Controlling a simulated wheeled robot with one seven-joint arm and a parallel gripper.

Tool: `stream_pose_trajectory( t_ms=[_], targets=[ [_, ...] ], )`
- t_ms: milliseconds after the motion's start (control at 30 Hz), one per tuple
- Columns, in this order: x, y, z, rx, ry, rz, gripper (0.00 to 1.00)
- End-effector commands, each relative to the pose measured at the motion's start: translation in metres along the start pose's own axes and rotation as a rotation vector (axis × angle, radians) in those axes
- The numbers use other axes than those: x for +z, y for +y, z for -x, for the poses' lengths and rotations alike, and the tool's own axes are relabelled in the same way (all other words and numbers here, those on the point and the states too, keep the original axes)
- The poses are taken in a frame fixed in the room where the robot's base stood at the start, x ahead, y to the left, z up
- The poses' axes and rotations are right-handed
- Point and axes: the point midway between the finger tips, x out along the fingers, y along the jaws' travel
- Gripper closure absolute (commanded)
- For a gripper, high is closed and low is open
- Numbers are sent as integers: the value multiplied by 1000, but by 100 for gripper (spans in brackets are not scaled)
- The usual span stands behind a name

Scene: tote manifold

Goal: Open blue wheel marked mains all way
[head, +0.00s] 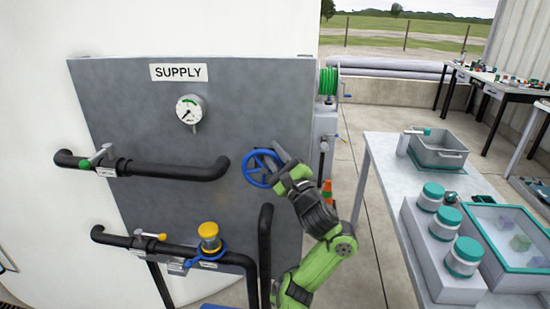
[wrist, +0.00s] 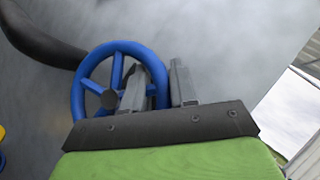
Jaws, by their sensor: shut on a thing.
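The blue wheel (head: 262,168) is a spoked handwheel on the grey panel, at the end of the upper black pipe. It also shows in the wrist view (wrist: 80,92), with its dark hub and spokes in sight. My gripper (head: 277,158) is at the wheel's right side. In the wrist view my gripper (wrist: 158,85) has one finger inside the ring and the other outside it, shut on the right part of the rim. The rim between the fingers is partly hidden. I cannot read a mains mark on the wheel.
The grey panel (head: 230,100) bears a SUPPLY sign (head: 178,72) and a gauge (head: 189,109). A green-handled valve (head: 98,158) sits on the upper pipe. A yellow-topped fitting (head: 209,236) is on the lower pipe. A table (head: 384,165) with jars stands at the right.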

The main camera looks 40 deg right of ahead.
Motion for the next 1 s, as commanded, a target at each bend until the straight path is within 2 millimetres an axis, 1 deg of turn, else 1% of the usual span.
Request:
stream_pose_trajectory(
  t_ms=[33,433,467,533,1000],
  targets=[
    [-4,-3,2,-5,13,1,100],
    [-5,-3,2,-1,16,3,100],
    [-5,-3,2,-1,16,3,69],
    [-5,-2,2,-1,15,3,58],
    [-4,0,1,3,7,3,58]
  ],
)
